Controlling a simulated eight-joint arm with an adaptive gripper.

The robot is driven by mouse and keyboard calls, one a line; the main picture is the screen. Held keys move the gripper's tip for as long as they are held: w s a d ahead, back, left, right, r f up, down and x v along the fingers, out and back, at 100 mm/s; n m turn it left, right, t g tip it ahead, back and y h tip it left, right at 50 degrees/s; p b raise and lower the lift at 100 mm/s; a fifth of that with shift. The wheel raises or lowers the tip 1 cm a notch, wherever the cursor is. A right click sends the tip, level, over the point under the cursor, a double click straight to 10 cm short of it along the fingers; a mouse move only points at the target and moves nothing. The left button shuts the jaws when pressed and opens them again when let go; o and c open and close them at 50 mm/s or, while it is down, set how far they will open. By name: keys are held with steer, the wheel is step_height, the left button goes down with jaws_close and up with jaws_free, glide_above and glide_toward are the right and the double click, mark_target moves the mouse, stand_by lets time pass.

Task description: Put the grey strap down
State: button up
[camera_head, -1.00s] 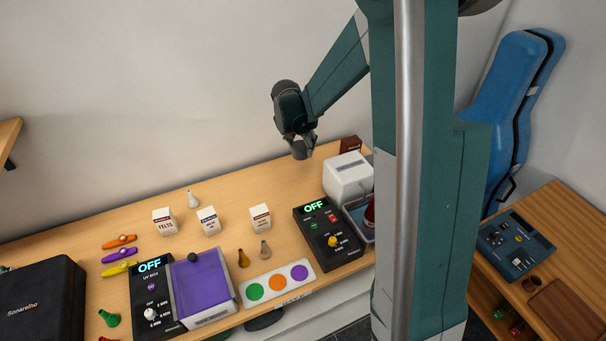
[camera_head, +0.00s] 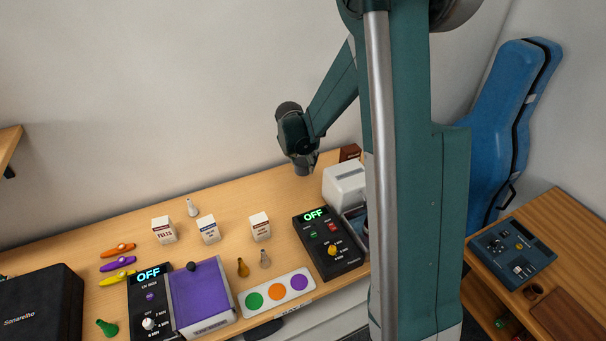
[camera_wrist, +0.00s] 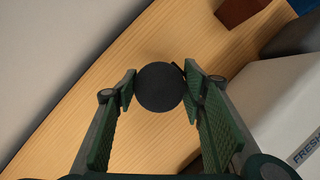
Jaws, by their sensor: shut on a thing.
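The grey strap appears as a dark grey round, roll-like shape (camera_wrist: 160,87) between my fingertips in the wrist view. In the head view its grey lower end (camera_head: 302,171) shows under my gripper (camera_head: 303,161). My gripper, also in the wrist view (camera_wrist: 160,84), is shut on it, with a green finger on each side. The strap is over the back part of the wooden table (camera_head: 285,190), left of the white boxy device (camera_head: 345,183). I cannot tell whether it touches the tabletop.
A brown box (camera_head: 349,152) stands behind the white device. Small white cartons (camera_head: 260,226) and a black control box reading OFF (camera_head: 330,243) are nearer the front. Bare wood lies around and left of my gripper. The wall is close behind.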

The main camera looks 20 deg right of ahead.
mark_target(303, 172)
steer(key=shift+f, duration=0.8)
steer(key=shift+f, duration=2.05)
steer(key=shift+f, duration=0.2)
steer(key=o, duration=0.9)
steer(key=shift+r, duration=0.25)
steer(key=shift+v, duration=5.95)
